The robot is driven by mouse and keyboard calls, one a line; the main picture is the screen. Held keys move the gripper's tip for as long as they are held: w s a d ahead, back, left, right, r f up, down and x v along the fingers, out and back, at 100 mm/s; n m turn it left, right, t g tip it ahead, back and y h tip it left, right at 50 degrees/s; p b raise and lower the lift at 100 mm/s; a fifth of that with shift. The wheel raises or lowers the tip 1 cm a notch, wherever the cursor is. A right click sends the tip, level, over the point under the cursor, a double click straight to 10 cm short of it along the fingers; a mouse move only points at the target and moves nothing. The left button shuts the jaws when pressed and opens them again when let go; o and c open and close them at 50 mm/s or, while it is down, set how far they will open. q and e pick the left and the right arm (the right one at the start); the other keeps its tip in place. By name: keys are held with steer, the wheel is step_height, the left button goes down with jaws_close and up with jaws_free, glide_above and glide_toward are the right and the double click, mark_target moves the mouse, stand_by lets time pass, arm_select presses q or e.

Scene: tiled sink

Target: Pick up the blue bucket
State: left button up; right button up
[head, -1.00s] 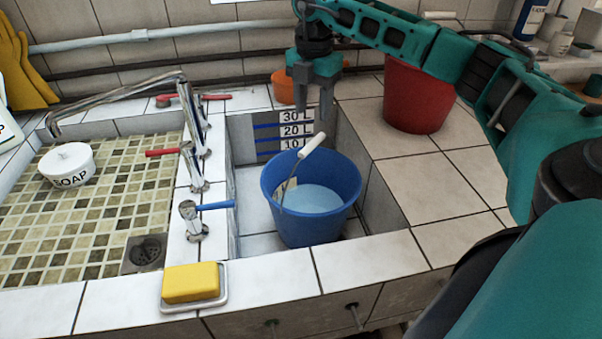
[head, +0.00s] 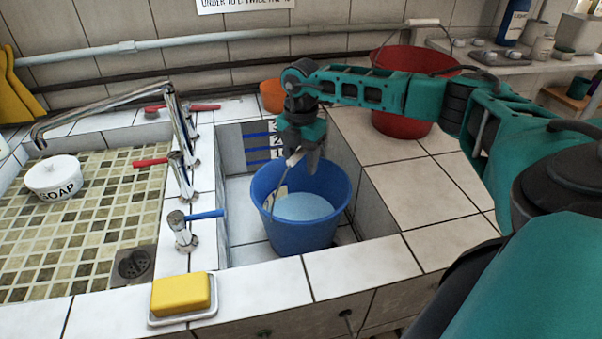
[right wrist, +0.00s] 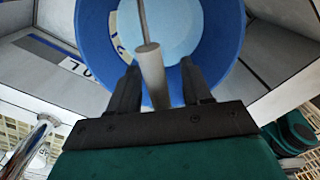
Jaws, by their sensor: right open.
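The blue bucket (head: 299,225) stands in the square basin and holds pale blue water. Its wire handle is raised, with a white grip (head: 295,158) at the top. My right gripper (head: 304,165) is over the bucket at the white grip. In the right wrist view the bucket (right wrist: 90,45) is beyond the fingers, and the white grip (right wrist: 151,70) lies between my two open fingers (right wrist: 160,88), with gaps on both sides. The fingers partly hide the grip in the head view. My left gripper is not in view.
Left of the basin are metal taps (head: 181,232) with red and blue levers. A yellow sponge (head: 181,294) sits on a dish at the front edge. A red bucket (head: 402,125) and a small orange pot (head: 272,95) stand behind. Tiles right of the basin are clear.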

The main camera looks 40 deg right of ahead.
steer(key=shift+c, duration=0.3)
jaws_close()
stand_by(0.6)
stand_by(0.4)
steer(key=shift+w+r, duration=0.2)
steer(key=shift+r, duration=0.05)
